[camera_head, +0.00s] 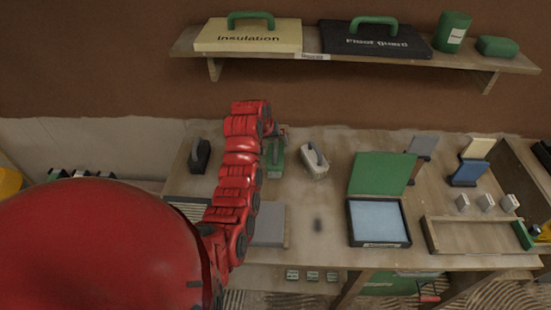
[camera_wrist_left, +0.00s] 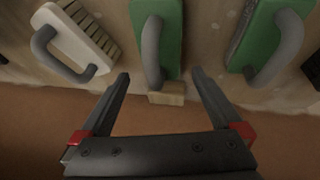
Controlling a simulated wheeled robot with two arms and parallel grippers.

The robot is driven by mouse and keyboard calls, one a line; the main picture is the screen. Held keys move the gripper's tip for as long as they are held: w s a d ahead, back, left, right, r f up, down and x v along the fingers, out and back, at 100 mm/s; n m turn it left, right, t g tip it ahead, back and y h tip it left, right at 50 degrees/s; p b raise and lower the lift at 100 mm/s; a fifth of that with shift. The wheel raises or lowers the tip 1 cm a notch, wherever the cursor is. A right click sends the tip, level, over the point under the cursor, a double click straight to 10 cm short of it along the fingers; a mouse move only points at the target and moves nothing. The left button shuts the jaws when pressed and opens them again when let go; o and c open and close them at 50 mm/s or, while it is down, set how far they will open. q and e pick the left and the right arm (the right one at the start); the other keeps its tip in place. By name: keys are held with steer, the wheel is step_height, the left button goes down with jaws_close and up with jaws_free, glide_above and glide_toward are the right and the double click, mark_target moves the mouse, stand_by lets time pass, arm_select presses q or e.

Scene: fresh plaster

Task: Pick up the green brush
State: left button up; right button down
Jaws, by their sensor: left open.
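The green brush (camera_head: 277,162) with a grey handle stands on the workbench, partly behind my left arm in the head view. My left gripper (camera_head: 279,134) is at its far end. In the left wrist view, the open fingers of my left gripper (camera_wrist_left: 159,75) point toward the green brush (camera_wrist_left: 172,35), and its grey handle end lies between the fingertips. The gripper holds nothing. A second green tool (camera_wrist_left: 262,42) with a grey handle is to the right in that view; my arm seems to hide it in the head view. My right gripper does not show.
A white brush (camera_head: 314,160) is close on the right and a dark tool (camera_head: 200,155) on the left. A green-lidded box (camera_head: 379,240) and a wooden tray (camera_head: 430,236) stand further right. A shelf (camera_head: 350,60) hangs on the wall above.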

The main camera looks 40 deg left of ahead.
arm_select(q)
steer(key=p+x, duration=0.2)
steer(key=x, duration=0.1)
steer(key=shift+f, duration=0.1)
steer(key=shift+x, duration=0.95)
steer(key=shift+a, duration=0.15)
steer(key=c, duration=1.4)
step_height(320, 180, up, 9)
steer(key=b, duration=0.3)
steer(key=shift+w, duration=0.1)
steer(key=shift+r, duration=0.55)
steer(key=o, duration=0.9)
steer(key=c, duration=0.7)
